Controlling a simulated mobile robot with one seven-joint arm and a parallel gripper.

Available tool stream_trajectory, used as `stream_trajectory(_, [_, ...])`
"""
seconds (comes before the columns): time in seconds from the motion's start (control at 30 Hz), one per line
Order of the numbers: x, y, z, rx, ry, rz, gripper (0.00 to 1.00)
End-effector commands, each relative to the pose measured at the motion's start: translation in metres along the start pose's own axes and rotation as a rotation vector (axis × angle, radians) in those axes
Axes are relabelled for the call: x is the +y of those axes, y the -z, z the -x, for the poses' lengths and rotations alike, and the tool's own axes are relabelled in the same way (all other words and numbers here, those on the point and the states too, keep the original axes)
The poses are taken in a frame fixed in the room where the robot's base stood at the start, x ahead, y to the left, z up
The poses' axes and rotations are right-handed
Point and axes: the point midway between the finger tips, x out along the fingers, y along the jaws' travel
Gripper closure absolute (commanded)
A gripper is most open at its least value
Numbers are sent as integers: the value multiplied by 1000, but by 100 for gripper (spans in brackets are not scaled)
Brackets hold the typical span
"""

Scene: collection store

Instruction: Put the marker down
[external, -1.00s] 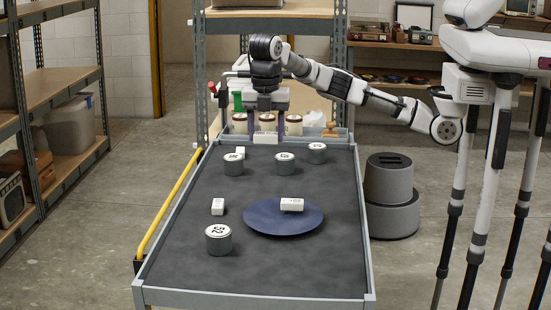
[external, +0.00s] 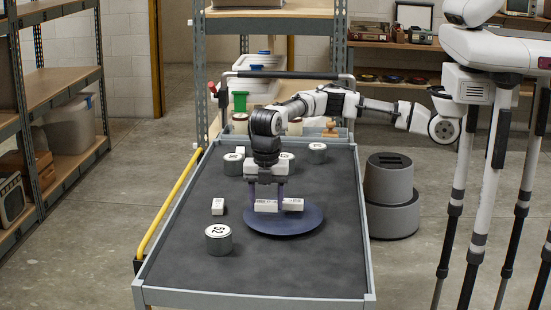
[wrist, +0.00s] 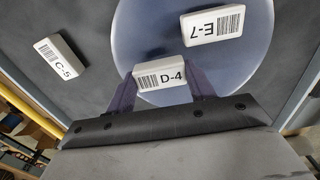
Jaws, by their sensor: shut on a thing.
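My gripper (external: 266,198) is shut on a white block marker labelled D-4 (wrist: 161,77), which shows between the two fingers in the wrist view. In the external view the held marker (external: 266,206) is over the left part of a round dark blue disc (external: 283,228). I cannot tell whether it touches the disc. A second white marker, E-7 (wrist: 214,26), lies on the disc; it also shows in the external view (external: 293,204), just right of the held one. A third marker, C-5 (wrist: 61,58), lies on the dark table top left of the disc (external: 218,206).
Grey cans with numbered white lids stand on the table (external: 190,280): one at front left (external: 218,240), others behind (external: 234,164), (external: 317,153). Another white block (external: 240,151) is at the back. The table has raised edges; its front is clear.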

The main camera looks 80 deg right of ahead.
Motion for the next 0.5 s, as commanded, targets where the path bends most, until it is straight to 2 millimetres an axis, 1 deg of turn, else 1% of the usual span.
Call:
stream_trajectory(0.1, [0,0,-10,0,0,0,68])
stream_trajectory(0.47, [0,0,-14,1,2,0,68])
stream_trajectory(0.5, [0,0,-14,1,0,0,44])
